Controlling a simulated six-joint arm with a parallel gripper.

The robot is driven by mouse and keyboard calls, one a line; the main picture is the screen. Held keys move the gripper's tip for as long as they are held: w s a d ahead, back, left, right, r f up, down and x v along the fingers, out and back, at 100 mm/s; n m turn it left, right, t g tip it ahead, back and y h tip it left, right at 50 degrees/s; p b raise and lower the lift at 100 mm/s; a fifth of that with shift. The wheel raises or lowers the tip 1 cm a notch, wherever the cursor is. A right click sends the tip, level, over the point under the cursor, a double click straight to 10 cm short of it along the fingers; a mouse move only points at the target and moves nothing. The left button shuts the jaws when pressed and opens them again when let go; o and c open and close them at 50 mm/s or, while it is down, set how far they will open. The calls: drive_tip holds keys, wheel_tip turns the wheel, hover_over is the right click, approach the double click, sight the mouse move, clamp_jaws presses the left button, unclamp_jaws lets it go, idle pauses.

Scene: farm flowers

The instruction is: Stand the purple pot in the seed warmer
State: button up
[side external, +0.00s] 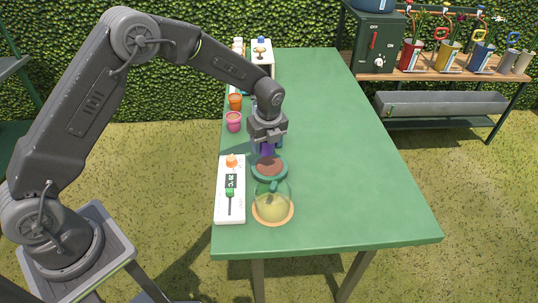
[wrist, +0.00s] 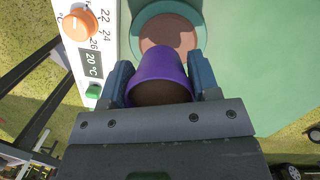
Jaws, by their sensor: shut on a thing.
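My gripper (side external: 267,138) is shut on the purple pot (wrist: 160,68), with one blue-grey finger on each side of it. The pot is upright, with dark soil showing inside its rim. In the side view the pot (side external: 266,149) is largely hidden by my gripper, just behind the seed warmer's round teal-rimmed well (side external: 255,172). In the wrist view the well (wrist: 141,22) has a bare brown floor and lies just beyond the pot, which overlaps its near edge. The warmer's white panel (side external: 231,205) has an orange knob, a 20 °C display and a green slider.
A glass dome (side external: 272,207) on a round cork base stands right in front of the well. A pink pot (side external: 233,122) and an orange pot (side external: 235,101) stand along the left table edge. The right side of the green table (side external: 360,180) is clear.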

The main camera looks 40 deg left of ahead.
sight(269, 164)
drive_tip(key=shift+w+d+f, duration=0.2)
drive_tip(key=shift+d+f, duration=0.15)
drive_tip(key=shift+d, duration=0.1)
drive_tip(key=shift+f, duration=1.95)
drive_tip(key=shift+f, duration=0.1)
drive_tip(key=o, duration=0.9)
drive_tip(key=shift+o, duration=0.2)
